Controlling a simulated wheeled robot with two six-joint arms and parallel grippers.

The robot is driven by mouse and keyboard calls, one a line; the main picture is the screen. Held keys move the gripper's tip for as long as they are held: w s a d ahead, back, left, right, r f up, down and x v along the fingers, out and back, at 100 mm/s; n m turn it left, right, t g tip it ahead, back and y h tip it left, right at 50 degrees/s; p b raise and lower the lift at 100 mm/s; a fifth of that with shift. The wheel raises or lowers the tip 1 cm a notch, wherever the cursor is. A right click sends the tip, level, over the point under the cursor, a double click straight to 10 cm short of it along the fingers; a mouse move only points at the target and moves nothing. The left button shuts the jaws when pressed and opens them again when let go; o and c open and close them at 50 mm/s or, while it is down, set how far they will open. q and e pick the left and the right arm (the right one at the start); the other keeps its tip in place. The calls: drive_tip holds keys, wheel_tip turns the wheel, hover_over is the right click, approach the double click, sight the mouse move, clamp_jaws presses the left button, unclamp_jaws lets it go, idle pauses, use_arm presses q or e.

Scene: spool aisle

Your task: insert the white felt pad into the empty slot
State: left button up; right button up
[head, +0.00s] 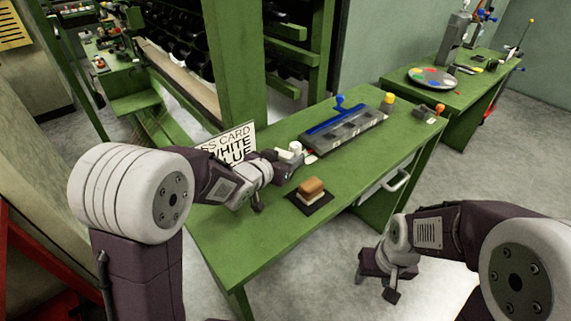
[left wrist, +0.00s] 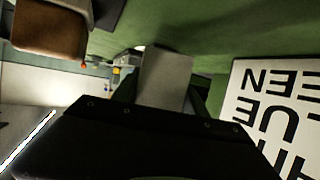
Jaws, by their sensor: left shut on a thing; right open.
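My left gripper (head: 284,168) is shut on a pale, flat pad, which looks like the white felt pad (left wrist: 165,78); it stands out between the fingers in the left wrist view. In the head view the gripper is low over the green bench, and its fingers and arm partly hide the pad. A long grey holder (head: 345,132) with a row of compartments and a blue lever (head: 335,116) lies farther back on the bench, apart from the gripper. I cannot tell which compartment is empty. My right gripper (head: 378,278) is open and empty, off the bench's front side.
A brown-topped block (head: 311,187) sits on a black mat (head: 309,203) to the gripper's right. A card with large lettering (head: 232,146) stands behind the left arm. A green post (head: 236,65) rises behind the bench (head: 245,240). The front left bench top is clear.

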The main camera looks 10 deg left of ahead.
use_arm(q)
drive_tip(key=shift+f, duration=0.95)
drive_tip(key=shift+w+r, duration=0.1)
drive_tip(key=o, duration=1.3)
drive_tip(key=shift+o, duration=0.2)
